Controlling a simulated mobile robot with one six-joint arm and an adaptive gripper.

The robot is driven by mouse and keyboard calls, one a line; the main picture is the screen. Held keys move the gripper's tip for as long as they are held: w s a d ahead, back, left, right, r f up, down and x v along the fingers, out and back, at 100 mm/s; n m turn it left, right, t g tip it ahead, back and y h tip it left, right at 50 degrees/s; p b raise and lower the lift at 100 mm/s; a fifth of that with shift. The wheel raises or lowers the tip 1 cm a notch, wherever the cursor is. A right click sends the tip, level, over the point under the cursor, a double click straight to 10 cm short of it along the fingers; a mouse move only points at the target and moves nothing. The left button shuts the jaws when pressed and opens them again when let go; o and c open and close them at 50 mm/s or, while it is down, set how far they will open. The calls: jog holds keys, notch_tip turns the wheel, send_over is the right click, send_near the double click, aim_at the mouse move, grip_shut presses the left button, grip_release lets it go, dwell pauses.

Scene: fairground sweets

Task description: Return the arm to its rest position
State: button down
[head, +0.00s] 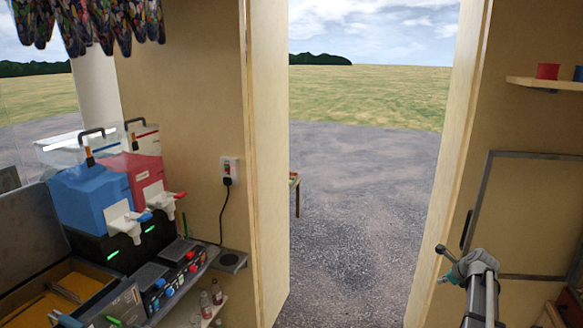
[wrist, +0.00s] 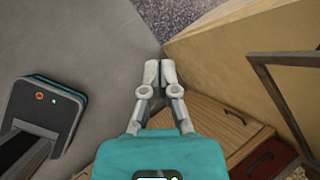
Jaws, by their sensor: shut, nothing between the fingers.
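My gripper (wrist: 159,74) shows in the wrist view with its two pale fingertips side by side. It is shut with nothing between the fingers. It hangs over a grey floor and the edge of a wooden cabinet (wrist: 203,122). In the head view my arm (head: 481,290) rises at the lower right, in front of the wooden wall beside the doorway. The gripper's fingers cannot be made out clearly in the head view.
An open doorway (head: 350,190) leads to gravel and grass. A counter on the left holds a blue drink machine (head: 85,196), a red one (head: 137,172) and a control box (head: 172,272). A shelf (head: 548,84) with a red cup (head: 547,71) juts out upper right.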

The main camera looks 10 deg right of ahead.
jog(key=s+a+f+n+g+y+b, duration=0.15)
jog(key=a+f+n, duration=0.25)
jog(key=a+n, duration=0.55)
jog(key=s+a+f+n+g+h+b, duration=0.1)
jog(key=s+a+f+n+g+b, duration=0.3)
jog(key=a, duration=1.1)
jog(key=s+a+f+n+g+h+b, duration=0.1)
jog(key=s+a+f+n, duration=0.1)
jog(key=s+a+n, duration=0.3)
jog(key=s+a+f+n+b, duration=0.2)
jog(key=s+a+n, duration=0.3)
jog(key=a+n, duration=0.5)
jog(key=shift+s+a+f+g+h, duration=0.3)
jog(key=shift+s+a+g+h, duration=0.05)
jog(key=shift+a, duration=0.9)
jog(key=shift+n, duration=0.25)
notch_tip(320, 180, down, 28)
jog(key=b, duration=2.7)
jog(key=shift+b, duration=0.35)
jog(key=shift+r, duration=0.1)
